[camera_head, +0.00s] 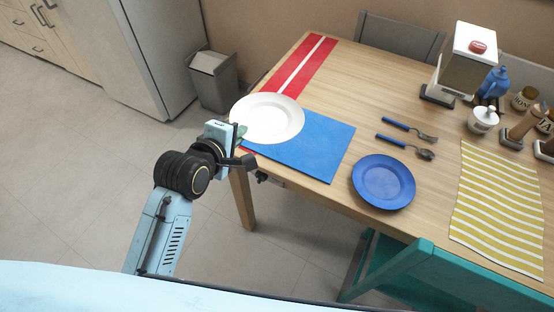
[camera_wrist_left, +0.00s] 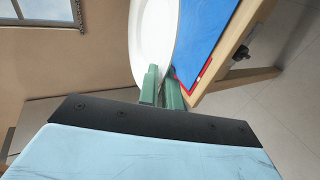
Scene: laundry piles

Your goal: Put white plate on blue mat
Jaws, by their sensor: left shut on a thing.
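The white plate (camera_head: 268,117) is over the left part of the blue mat (camera_head: 308,146) in the head view, covering that corner of the mat. My left gripper (camera_head: 238,138) is shut on the plate's near left rim. In the left wrist view its green fingers (camera_wrist_left: 162,88) pinch the edge of the white plate (camera_wrist_left: 153,38). The blue mat (camera_wrist_left: 201,32) shows to the right of the plate there, and the plate looks tilted against it. I cannot tell whether the plate touches the mat. My right gripper is not in view.
A red striped runner (camera_head: 301,66) lies behind the plate. A blue plate (camera_head: 383,182), a fork (camera_head: 410,130) and a spoon (camera_head: 406,146) lie to the right. A yellow striped mat (camera_head: 498,208) is farther right. A teal chair (camera_head: 415,275) stands at the table's near edge.

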